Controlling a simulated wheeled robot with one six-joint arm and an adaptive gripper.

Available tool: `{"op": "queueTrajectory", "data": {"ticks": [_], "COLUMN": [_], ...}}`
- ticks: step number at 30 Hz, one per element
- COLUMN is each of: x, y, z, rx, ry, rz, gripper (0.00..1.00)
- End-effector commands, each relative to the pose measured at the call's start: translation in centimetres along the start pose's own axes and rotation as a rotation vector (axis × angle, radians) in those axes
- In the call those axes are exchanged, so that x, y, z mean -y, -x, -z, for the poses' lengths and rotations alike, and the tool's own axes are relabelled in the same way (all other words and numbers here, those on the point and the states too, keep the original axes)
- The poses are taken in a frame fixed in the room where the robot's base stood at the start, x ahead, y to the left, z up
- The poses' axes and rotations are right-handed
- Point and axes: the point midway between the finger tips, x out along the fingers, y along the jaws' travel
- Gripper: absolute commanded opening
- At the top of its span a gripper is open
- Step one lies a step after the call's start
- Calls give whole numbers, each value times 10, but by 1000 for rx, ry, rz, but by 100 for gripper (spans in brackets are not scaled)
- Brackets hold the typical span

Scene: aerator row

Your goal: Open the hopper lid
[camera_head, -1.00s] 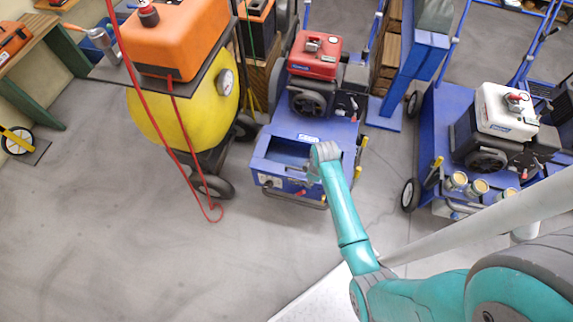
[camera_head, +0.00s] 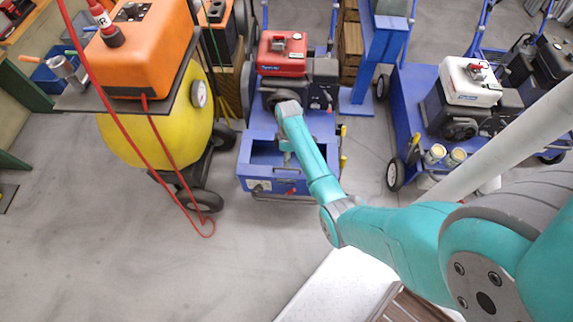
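The hopper is the blue box (camera_head: 246,165) at the front of the blue machine in the middle of the head view. Its top shows a rectangular opening with blue inner walls. I cannot make out a separate lid; part of the box's back and right side is behind my arm. My wrist appears over the back of the hopper, near the engine. My gripper (camera_head: 285,147) hangs below the wrist, seemingly over or in the opening. It is small and mostly hidden, so its fingers and any contact cannot be told.
A red-topped engine (camera_head: 283,55) sits behind the hopper. A yellow tank (camera_head: 150,135) with an orange top unit (camera_head: 145,45) and a hanging red hose (camera_head: 180,180) stands close on the left. Another blue machine (camera_head: 408,95) stands right. Floor in front is clear.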

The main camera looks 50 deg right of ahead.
Motion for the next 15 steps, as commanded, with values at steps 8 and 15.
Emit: {"op": "queueTrajectory", "data": {"ticks": [8, 15], "x": [0, 0], "y": [-37, -45], "z": [0, 0], "rx": [0, -1], "ry": [0, 0], "rz": [0, -2], "gripper": [37, 37]}}
